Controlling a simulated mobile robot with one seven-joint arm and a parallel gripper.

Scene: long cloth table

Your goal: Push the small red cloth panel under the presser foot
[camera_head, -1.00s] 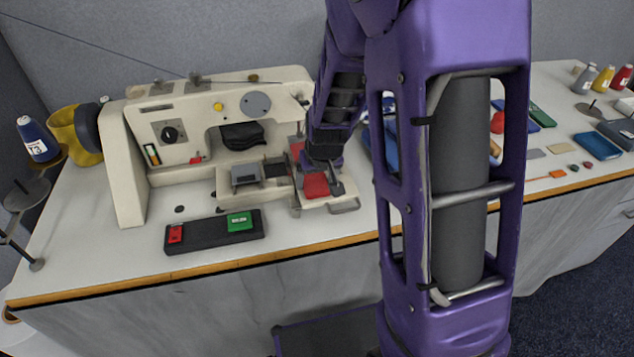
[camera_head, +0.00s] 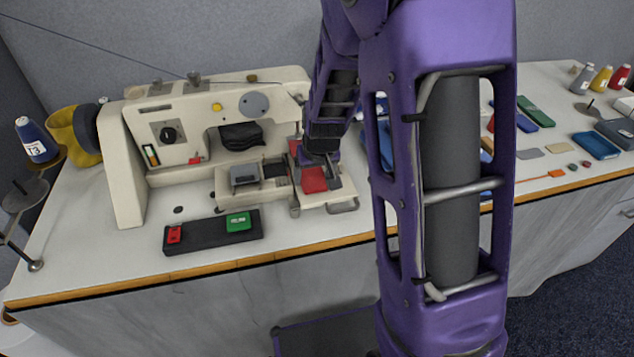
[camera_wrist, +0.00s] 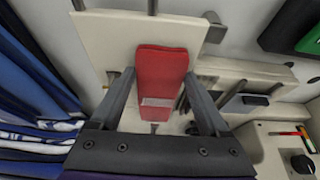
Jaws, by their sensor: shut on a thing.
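The red cloth panel (camera_head: 313,180) lies on the pale plate (camera_head: 340,197) at the right end of the sewing machine (camera_head: 125,150). In the wrist view the panel (camera_wrist: 161,70) sits between the fingers of my gripper (camera_wrist: 160,76), one finger at each side. My gripper (camera_head: 322,170) is shut on the panel, low over the plate. More red shows just behind my gripper in the head view. The presser foot is not clear to me; my wrist and the machine head cover much of that spot.
A dark pad (camera_head: 200,236) with a red and a green block lies in front of the machine. A grey block (camera_head: 244,174) stands on the machine bed. Blue trays (camera_head: 597,145), small cloth pieces and thread cones (camera_head: 604,79) are at right. The wooden front edge (camera_head: 130,279) is near.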

